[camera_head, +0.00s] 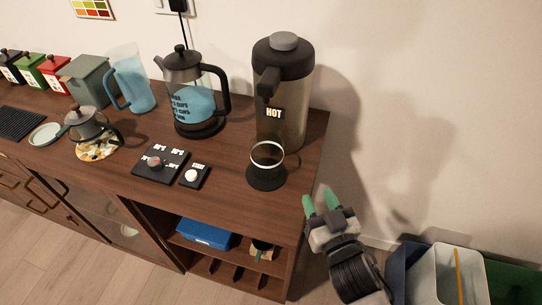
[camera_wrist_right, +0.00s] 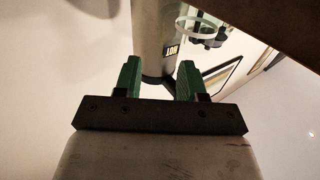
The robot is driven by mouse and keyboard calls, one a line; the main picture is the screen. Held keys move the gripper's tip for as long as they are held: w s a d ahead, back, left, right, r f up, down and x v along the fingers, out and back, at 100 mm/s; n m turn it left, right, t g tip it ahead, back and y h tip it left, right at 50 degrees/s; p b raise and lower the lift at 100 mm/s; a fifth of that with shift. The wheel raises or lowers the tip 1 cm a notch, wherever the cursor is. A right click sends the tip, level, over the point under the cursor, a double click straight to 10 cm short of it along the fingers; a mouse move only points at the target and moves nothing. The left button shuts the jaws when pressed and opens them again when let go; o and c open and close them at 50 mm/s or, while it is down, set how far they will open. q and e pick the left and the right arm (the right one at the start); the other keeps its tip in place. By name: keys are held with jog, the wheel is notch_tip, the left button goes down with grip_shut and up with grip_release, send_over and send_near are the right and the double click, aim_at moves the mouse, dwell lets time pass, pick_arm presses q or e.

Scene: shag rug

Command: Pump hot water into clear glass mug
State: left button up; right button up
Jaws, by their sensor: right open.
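The hot water dispenser (camera_head: 296,108), a tall metal pump pot with a black top, a grey round button (camera_head: 284,41) and a HOT label, stands at the right end of the wooden cabinet top. The clear glass mug (camera_head: 267,158), dark in its lower part, stands in front of it, below the black spout (camera_head: 268,82). My right gripper (camera_head: 319,200) is open and empty, beyond the cabinet's right edge, right of the mug and apart from it. In the right wrist view the dispenser (camera_wrist_right: 154,35) shows upside down beyond the open green fingers (camera_wrist_right: 159,68). My left gripper is out of view.
A glass kettle (camera_head: 195,100) stands left of the dispenser. A black control panel (camera_head: 160,164), a small teapot (camera_head: 86,124), a blue pitcher (camera_head: 132,80) and canisters lie farther left. Bins (camera_head: 440,272) stand on the floor at the lower right.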

grip_shut()
dwell(1.8)
